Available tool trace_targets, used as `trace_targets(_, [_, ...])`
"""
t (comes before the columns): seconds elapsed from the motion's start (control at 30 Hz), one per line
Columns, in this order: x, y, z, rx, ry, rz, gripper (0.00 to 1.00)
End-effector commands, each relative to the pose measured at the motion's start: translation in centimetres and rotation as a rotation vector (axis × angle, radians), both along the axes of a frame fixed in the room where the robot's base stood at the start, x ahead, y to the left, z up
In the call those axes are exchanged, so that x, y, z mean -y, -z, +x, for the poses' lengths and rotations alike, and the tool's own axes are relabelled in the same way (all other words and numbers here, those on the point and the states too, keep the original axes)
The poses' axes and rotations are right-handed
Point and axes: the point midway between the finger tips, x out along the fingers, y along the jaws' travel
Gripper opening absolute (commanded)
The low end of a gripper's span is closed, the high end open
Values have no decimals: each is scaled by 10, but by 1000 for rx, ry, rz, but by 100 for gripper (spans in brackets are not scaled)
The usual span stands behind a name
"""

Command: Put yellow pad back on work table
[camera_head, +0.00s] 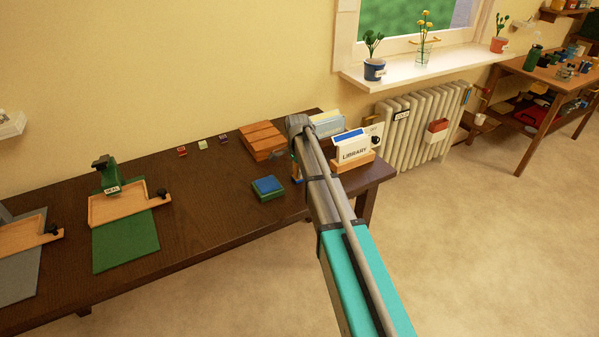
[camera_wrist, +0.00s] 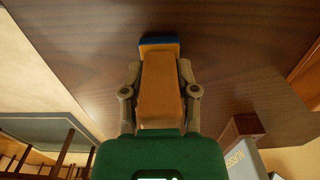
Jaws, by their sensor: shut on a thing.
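My gripper (camera_wrist: 159,90) is shut on a yellow pad (camera_wrist: 160,88), with one grey finger on each side of it. The pad looks orange-yellow in this light, with a blue layer at its far end. Behind it the wrist view shows the dark brown work table (camera_wrist: 85,70). In the head view the work table (camera_head: 190,215) runs along the wall, and my arm reaches over its right end. My arm hides most of the pad there. I cannot tell whether the pad touches the table.
A green pad with a blue top (camera_head: 268,187) lies left of my gripper. A wooden block stack (camera_head: 262,140) stands behind. A LIBRARY card holder (camera_head: 354,154) stands close on the right. A green stamp (camera_head: 107,175) stands farther left. Bare tabletop lies between.

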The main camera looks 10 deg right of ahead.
Motion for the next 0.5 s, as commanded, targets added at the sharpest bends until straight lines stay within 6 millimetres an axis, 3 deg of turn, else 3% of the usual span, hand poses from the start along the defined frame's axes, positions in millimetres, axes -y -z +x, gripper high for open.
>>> trace_targets(0.2, [0, 4, 0, 0, 0, 0, 0])
trace_targets(0.23, [0, 3, 0, 0, 0, 0, 43])
trace_targets(0.4, [0, 3, 0, 0, 0, 0, 74])
trace_targets(0.5, [0, 3, 0, 0, 0, 0, 74])
